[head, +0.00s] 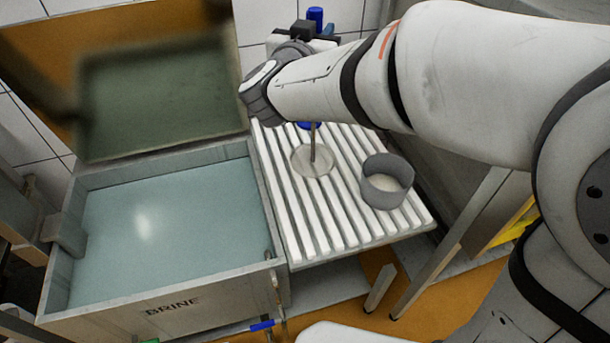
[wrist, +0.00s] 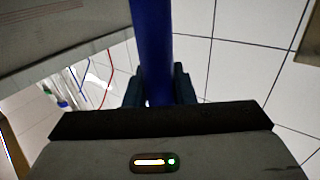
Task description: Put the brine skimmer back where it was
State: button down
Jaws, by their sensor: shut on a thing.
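The brine skimmer has a blue handle (head: 315,15), a thin metal shaft and a round flat disc (head: 312,160). My gripper (head: 322,32) is shut on the handle, which also shows between the fingers in the wrist view (wrist: 151,45). The skimmer hangs roughly upright, disc down, over the white slatted board (head: 297,225). I cannot tell whether the disc touches the slats. My arm hides the middle of the handle in the head view.
The brine tank (head: 175,302) stands left of the board, its lid (head: 160,95) raised behind it. A grey round mould (head: 387,182) sits on the board, right of the disc. Blue (head: 262,325) and green (head: 150,341) items show at the tank's front.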

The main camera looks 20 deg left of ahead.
notch_tip(320, 180, down, 10)
jog(key=a, duration=0.1)
jog(key=shift+s+a+f+y, duration=0.2)
jog(key=shift+s+a+y, duration=0.1)
jog(key=shift+s, duration=0.1)
jog(key=shift+f+b, duration=0.15)
jog(key=shift+b, duration=0.2)
jog(key=c, duration=1.2)
grip_release()
